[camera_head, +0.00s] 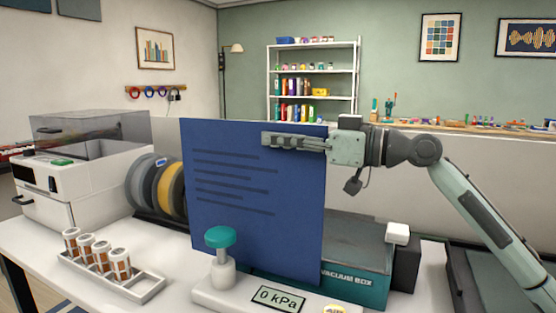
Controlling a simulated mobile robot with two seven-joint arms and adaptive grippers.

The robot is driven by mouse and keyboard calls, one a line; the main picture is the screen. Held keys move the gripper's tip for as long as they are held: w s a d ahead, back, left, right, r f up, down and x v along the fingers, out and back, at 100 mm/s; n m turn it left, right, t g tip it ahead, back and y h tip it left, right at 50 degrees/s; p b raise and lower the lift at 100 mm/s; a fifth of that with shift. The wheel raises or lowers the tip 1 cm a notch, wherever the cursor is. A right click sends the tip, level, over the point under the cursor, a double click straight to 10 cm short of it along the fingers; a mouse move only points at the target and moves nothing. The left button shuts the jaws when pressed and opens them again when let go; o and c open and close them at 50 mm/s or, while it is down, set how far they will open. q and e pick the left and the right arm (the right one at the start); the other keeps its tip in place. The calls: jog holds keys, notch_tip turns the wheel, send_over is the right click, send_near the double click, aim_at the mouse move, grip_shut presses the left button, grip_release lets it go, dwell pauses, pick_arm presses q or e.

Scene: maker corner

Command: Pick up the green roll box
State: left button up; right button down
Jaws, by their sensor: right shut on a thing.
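No green roll box can be made out in this view. My right gripper (290,141) comes in from the right and is shut at the upper right corner of a large upright blue panel (235,215) with dark lines on it. One finger side shows in front of the panel; any part behind it is hidden. A grey and teal vacuum box (352,287) stands behind the panel, partly covered by it. My left gripper is not in view.
On the white table are a gauge base (278,298) with a teal knob (220,237), a rack (150,285) of small jars, several spools (163,187) and a white machine (95,178). A shelf (312,97) and workbench (450,127) stand behind.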

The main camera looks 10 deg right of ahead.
jog(key=shift+f, duration=1.95)
jog(key=c, duration=1.7)
grip_release()
jog(key=shift+r, duration=0.1)
